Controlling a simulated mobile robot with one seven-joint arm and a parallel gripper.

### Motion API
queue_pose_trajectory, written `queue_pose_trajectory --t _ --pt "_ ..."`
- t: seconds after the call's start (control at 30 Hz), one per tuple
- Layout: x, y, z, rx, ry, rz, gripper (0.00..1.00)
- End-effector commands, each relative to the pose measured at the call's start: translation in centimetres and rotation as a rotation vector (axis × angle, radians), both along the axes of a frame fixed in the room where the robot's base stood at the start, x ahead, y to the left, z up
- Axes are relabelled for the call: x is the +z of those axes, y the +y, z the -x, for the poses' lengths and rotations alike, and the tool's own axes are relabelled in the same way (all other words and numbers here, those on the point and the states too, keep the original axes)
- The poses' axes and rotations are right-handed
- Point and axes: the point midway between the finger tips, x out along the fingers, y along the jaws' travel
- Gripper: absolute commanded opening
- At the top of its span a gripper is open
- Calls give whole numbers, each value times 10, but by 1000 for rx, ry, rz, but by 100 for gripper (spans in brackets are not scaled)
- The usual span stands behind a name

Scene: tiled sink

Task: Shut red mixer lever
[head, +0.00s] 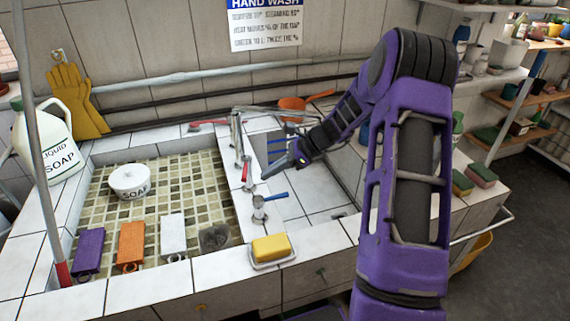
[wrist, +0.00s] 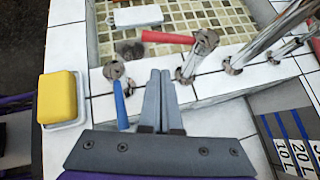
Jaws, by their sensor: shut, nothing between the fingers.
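The red mixer lever (head: 246,171) sits on a chrome fitting on the tiled divider between the two basins. In the wrist view the red lever (wrist: 168,37) points left from its fitting, over the mosaic basin. My gripper (head: 264,177) is shut and empty, reaching in from the right close to the fittings. In the wrist view its fingers (wrist: 160,74) lie together between the red lever's fitting and the blue lever (wrist: 121,104), with a visible gap to the red lever. The blue lever also shows in the head view (head: 275,196), nearer the front.
A chrome spout (head: 236,138) stands behind the red lever. A yellow soap bar (head: 271,248) lies on a dish at the front ledge. The mosaic basin (head: 190,190) holds a round white soap container (head: 129,181) and a dark drain. Orange and purple blocks line its front.

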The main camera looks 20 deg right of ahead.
Motion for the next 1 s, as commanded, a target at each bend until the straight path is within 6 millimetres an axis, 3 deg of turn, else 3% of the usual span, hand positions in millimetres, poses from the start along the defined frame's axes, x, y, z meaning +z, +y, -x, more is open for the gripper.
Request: queue_pose_trajectory --t 0.1,0.3,1.0 --pt "7 16 -6 3 -5 2 0" --pt "9 27 -9 0 -4 3 0" --pt "9 32 -8 -56 -4 2 0"
